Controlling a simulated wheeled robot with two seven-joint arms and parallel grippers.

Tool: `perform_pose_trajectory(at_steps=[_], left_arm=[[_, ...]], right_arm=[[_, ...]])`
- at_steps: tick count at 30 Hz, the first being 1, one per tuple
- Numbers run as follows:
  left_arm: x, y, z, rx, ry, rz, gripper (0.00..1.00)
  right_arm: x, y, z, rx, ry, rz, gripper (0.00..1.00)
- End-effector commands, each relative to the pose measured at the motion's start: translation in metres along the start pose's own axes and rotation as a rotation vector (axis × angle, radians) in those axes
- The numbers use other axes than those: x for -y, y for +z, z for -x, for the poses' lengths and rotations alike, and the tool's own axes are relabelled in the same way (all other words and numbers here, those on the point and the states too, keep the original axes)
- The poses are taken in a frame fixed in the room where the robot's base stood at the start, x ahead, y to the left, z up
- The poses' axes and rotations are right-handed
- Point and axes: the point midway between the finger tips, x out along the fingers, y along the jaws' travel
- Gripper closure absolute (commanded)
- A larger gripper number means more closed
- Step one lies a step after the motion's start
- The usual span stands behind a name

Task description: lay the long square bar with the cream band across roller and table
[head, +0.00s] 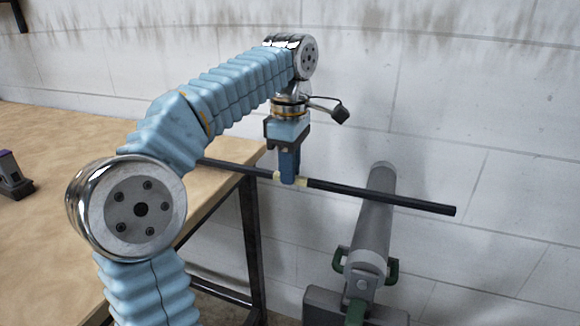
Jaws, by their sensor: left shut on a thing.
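The long black square bar (400,200) has a cream band (301,182) near its middle. My left gripper (289,179) points down and is shut on the bar at the band. The bar's right part crosses over the grey roller (373,228), with its end beyond it. Its left part reaches over the edge of the wooden table (50,250), and its left end is hidden behind my left arm. I cannot tell whether the bar touches roller or table. My right gripper is not in view.
The roller sits on a dark stand with green brackets (393,270). A gap with the table's black legs (252,235) lies between table and roller. A small dark object with a purple part (14,178) lies at the table's left. A white block wall (480,110) stands close behind.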

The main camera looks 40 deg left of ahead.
Motion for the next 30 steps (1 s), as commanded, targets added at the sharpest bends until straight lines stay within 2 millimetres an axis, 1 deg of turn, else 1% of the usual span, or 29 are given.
perform_pose_trajectory(at_steps=[17,18,21,23,30], left_arm=[[0.0,-0.0003,-0.0047,-0.001,0.001,0.0,1.0],[0.0,-0.0003,-0.0043,-0.001,0.001,0.0,0.79],[0.0,-0.0002,-0.0043,-0.001,0.0,0.0,0.64],[-0.0001,-0.0001,-0.0043,-0.001,0.0,0.0,0.55],[-0.0002,0.0,-0.0053,-0.001,-0.002,0.0,0.55]], right_arm=[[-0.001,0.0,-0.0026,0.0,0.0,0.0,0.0],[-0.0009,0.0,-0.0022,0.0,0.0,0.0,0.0],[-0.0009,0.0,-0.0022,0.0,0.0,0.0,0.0],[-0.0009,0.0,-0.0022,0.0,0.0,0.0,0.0],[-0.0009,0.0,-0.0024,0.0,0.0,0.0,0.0]])
